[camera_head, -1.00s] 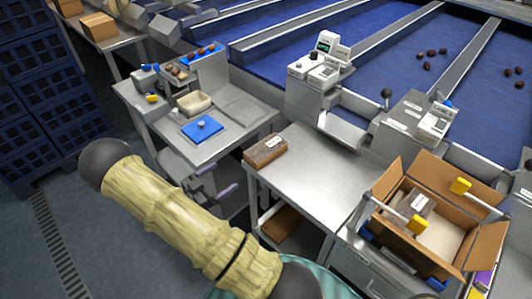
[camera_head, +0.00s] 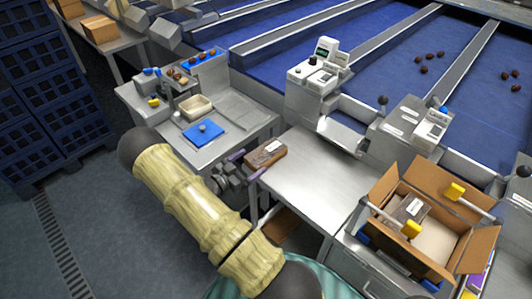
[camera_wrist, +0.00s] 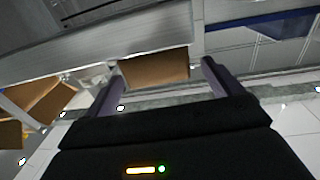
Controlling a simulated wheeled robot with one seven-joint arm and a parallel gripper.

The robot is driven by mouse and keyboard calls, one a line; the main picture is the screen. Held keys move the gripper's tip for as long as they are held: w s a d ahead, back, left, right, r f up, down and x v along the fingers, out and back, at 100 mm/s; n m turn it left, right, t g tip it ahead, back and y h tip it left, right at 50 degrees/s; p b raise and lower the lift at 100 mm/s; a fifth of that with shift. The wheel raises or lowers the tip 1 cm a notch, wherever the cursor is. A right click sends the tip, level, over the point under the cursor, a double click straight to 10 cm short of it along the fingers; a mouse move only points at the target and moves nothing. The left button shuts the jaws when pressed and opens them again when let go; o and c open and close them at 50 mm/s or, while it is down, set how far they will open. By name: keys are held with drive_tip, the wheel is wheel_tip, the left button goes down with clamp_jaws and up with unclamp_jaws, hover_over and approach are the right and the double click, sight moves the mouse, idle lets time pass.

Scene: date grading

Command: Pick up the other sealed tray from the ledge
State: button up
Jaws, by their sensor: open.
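A brown sealed tray (camera_head: 265,153) with a pale label lies on the left edge of the steel ledge (camera_head: 312,182). My gripper (camera_head: 247,165) is open at the tray's left end, its purple fingers pointing toward it. In the wrist view a brown face, which looks like the tray (camera_wrist: 153,68), shows between the two open fingers of my gripper (camera_wrist: 160,85). I cannot tell whether either finger touches it. Another tray (camera_head: 411,209) with a label lies inside the open cardboard box (camera_head: 388,222) at the right.
A weighing device (camera_head: 312,72) and a labelled unit (camera_head: 412,125) stand behind the ledge. A left worktable (camera_head: 238,122) holds a blue board (camera_head: 204,134) and a beige tub (camera_head: 197,107). Blue crates (camera_head: 45,100) are stacked at the far left. The middle of the ledge is clear.

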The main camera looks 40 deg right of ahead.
sight(261, 154)
drive_tip(key=shift+d, duration=0.15)
drive_tip(key=d, duration=0.1)
drive_tip(key=d+p, duration=0.1)
drive_tip(key=d, duration=0.1)
drive_tip(key=d+p, duration=0.1)
drive_tip(key=shift+d+r, duration=0.4)
drive_tip(key=shift+d+f, duration=0.1)
drive_tip(key=shift+d, duration=0.1)
drive_tip(key=c, duration=1.1)
drive_tip(key=shift+c, duration=0.2)
